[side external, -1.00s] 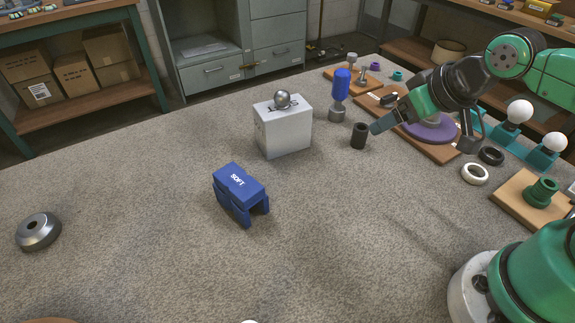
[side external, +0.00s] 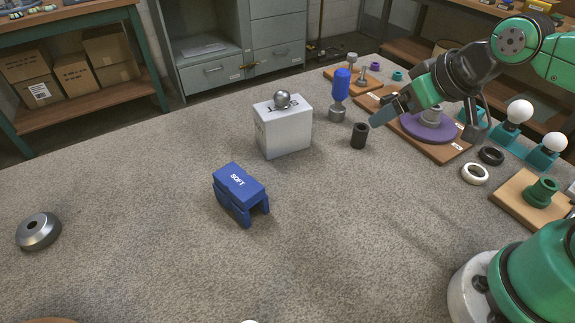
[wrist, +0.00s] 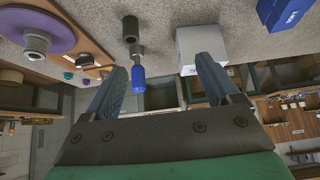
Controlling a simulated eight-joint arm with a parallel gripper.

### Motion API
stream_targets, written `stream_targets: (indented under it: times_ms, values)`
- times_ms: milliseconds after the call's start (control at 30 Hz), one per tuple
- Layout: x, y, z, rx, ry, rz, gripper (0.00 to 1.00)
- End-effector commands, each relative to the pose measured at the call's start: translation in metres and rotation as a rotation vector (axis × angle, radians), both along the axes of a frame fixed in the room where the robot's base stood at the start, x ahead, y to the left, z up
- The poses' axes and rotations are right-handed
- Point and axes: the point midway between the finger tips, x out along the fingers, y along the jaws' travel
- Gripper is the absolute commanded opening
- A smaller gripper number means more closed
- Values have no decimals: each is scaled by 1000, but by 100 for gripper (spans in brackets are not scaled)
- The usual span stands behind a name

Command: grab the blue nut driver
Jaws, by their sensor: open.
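The blue nut driver (side external: 341,85) stands upright on its grey metal end, blue handle up, behind the black cylinder and right of the white box. In the wrist view the nut driver (wrist: 138,80) appears in the gap between the fingers, closer to the left finger. My gripper (side external: 382,116) is at the right of the driver in the side view, apart from it and above the black cylinder. In the wrist view my gripper (wrist: 162,70) has its fingers wide apart with nothing held.
A black cylinder (side external: 359,136) stands close in front of the driver. The white box (side external: 284,133) with a metal ball stands to its left. A purple disc on a wooden board (side external: 447,153) lies under my arm. A blue SOFT block (side external: 240,189) sits mid-table, with clear mat around it.

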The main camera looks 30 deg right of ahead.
Motion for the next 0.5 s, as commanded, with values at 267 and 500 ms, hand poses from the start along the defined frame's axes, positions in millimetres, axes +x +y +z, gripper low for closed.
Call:
stream_targets:
  times_ms: [267,500]
  values:
    - [8,2,39,30,13,25,82]
    - [41,7,42,140,23,144,82]
